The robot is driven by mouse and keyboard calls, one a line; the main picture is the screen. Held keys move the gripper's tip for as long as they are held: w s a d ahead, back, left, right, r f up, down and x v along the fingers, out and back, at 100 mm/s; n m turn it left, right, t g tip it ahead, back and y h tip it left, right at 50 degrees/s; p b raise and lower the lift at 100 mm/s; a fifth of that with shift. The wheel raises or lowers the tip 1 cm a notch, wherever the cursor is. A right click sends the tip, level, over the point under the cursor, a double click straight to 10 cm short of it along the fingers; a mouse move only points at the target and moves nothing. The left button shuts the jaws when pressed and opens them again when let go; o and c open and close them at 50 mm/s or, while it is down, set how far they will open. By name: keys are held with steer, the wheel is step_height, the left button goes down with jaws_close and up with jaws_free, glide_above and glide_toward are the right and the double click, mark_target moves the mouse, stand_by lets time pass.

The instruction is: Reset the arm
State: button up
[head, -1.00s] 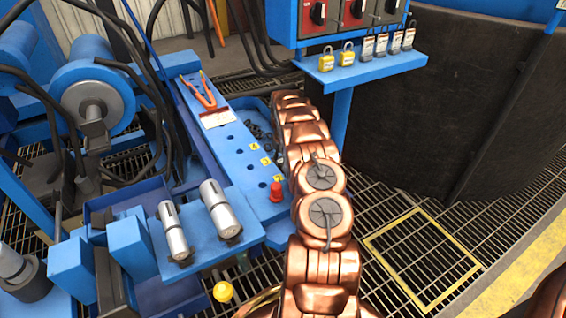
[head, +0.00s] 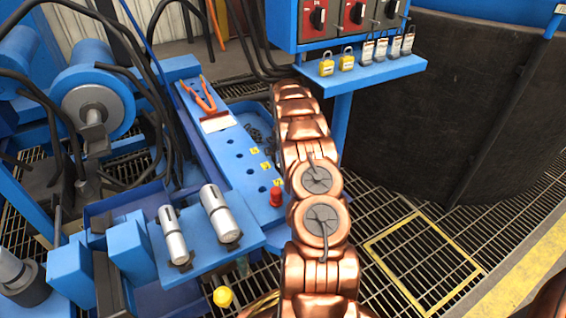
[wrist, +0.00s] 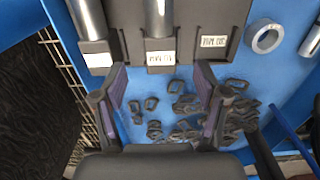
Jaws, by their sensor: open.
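My copper-coloured arm (head: 305,130) reaches forward over the right edge of a blue bench in the head view. Its far end hides my gripper there. In the wrist view my gripper (wrist: 160,85) is open, its two dark fingers with purple inner pads spread apart. Nothing is between the pads. Beyond the fingers is a dark rack (wrist: 195,62) with white labels, holding two steel cylinders (wrist: 158,20). Small black links (wrist: 185,110) lie scattered on a blue surface, seen between and beyond the fingers.
The blue bench (head: 238,165) carries orange-handled pliers (head: 203,98), a red knob (head: 276,194) and two metal cylinders (head: 220,214). A blue switch panel (head: 330,42) with padlocks stands close by the arm's far end. A large dark tank wall (head: 440,110) fills the right. A steel ring (wrist: 265,38) lies near the rack.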

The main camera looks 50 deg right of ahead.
steer(key=shift+r, duration=0.7)
